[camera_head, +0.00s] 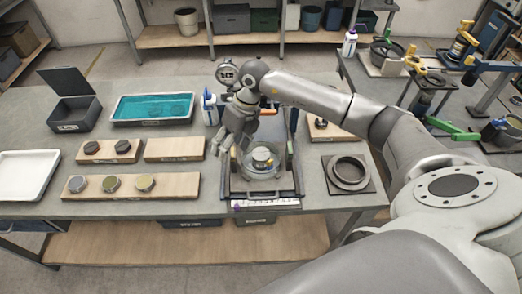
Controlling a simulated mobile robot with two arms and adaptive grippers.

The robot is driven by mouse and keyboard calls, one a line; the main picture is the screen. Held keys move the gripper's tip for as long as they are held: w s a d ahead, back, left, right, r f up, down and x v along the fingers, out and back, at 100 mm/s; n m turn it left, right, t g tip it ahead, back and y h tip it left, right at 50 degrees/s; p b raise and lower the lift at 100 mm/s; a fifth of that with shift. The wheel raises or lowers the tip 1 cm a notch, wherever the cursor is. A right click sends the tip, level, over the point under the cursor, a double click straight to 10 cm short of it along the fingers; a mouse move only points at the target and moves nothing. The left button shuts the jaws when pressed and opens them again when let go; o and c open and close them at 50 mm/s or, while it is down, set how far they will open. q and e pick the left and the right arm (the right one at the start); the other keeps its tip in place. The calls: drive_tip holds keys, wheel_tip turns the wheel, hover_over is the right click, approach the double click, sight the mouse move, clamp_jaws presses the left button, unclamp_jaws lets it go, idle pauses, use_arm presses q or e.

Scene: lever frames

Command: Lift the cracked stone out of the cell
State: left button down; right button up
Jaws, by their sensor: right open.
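The cell (262,172) is a round, clear-walled dish in the dark lever frame (292,188) at the middle of the bench. A small round grey piece (262,156) sits in its middle; I cannot tell whether this is the cracked stone, and no crack can be made out. My right gripper (229,150) points down at the cell's upper left, its fingers apart with nothing visible between them. I cannot tell whether a fingertip touches the cell. My right arm hides part of the frame behind. My left gripper is not in view.
Wooden boards on the left hold several round discs (110,183); one board (174,149) is bare. A dark ring on a plate (349,172) lies right of the frame.

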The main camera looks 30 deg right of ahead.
sight(261, 153)
drive_tip(key=d+r+m+h, duration=0.15)
drive_tip(key=d+h, duration=0.25)
drive_tip(key=d, duration=0.6)
drive_tip(key=shift+n+g, duration=0.35)
drive_tip(key=shift+g, duration=0.05)
drive_tip(key=shift+s+a+f+b, duration=0.1)
drive_tip(key=shift+f+b, duration=1.2)
drive_tip(key=shift+f, duration=0.7)
drive_tip(key=shift+s+a+f+b, duration=0.1)
drive_tip(key=shift+f+b, duration=1.2)
drive_tip(key=shift+f, duration=0.7)
drive_tip(key=shift+f+b, duration=0.8)
drive_tip(key=shift+f, duration=0.2)
drive_tip(key=c, duration=0.7)
drive_tip(key=shift+c, duration=0.2)
drive_tip(key=shift+r+p, duration=0.4)
drive_tip(key=shift+r, duration=0.3)
drive_tip(key=shift+r+p, duration=1.7)
drive_tip(key=shift+r, duration=1.25)
